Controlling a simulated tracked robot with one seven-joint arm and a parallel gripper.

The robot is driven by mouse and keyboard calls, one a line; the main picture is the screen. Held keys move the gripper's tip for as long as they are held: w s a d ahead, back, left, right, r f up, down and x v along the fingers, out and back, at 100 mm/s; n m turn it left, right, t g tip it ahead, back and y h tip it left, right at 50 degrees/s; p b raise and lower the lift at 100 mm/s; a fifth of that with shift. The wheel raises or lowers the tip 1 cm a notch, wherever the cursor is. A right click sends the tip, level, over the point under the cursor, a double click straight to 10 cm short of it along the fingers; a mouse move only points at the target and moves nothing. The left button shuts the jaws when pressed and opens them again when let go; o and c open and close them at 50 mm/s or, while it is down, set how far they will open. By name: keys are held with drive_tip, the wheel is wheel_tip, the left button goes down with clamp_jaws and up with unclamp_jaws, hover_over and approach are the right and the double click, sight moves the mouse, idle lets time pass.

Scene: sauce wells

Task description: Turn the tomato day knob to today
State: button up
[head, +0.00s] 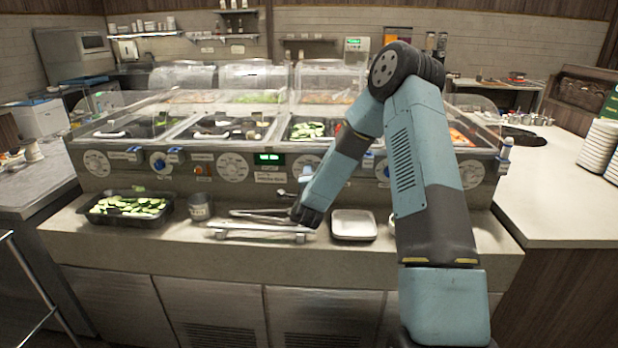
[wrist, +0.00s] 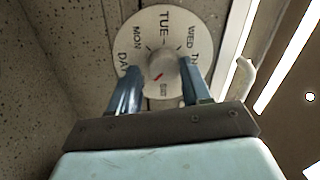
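In the wrist view a round white day dial (wrist: 132,38) carries the words MON, TUE and WED, with others partly hidden.
More dials (head: 232,167) and a green display (head: 270,158) line the panel. On the ledge are a black tray of cucumber slices (head: 105,220), a dark cup (head: 200,206), a metal rack (head: 262,232) close to my gripper and a white dish (head: 354,225).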

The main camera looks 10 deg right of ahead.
drive_tip(key=o, duration=0.3)
drive_tip(key=shift+r, duration=0.1)
drive_tip(key=v, duration=1.3)
drive_tip(key=shift+s+a, duration=0.1)
drive_tip(key=shift+s, duration=0.25)
drive_tip(key=s+a+r+n+g+y, duration=0.1)
drive_tip(key=s+r+n+g+y, duration=0.2)
drive_tip(key=r+n, duration=0.4)
drive_tip(key=s+a+r+n+g+y, duration=0.1)
drive_tip(key=s+r+n+g+y, duration=0.15)
drive_tip(key=r+n, duration=0.4)
drive_tip(key=s+d+r+n+g, duration=0.1)
drive_tip(key=s+d+r+g, duration=0.1)
drive_tip(key=s, duration=0.8)
drive_tip(key=s+d+r+n+g, duration=0.1)
drive_tip(key=s+r, duration=0.3)
drive_tip(key=s, duration=0.5)
drive_tip(key=s+d+r+n+g, duration=0.2)
drive_tip(key=s+r+n+g, duration=0.1)
drive_tip(key=s, duration=0.7)
drive_tip(key=shift+s+d+r+n+g+h, duration=0.25)
drive_tip(key=shift+s+d+r, duration=0.1)
drive_tip(key=shift+r, duration=0.25)
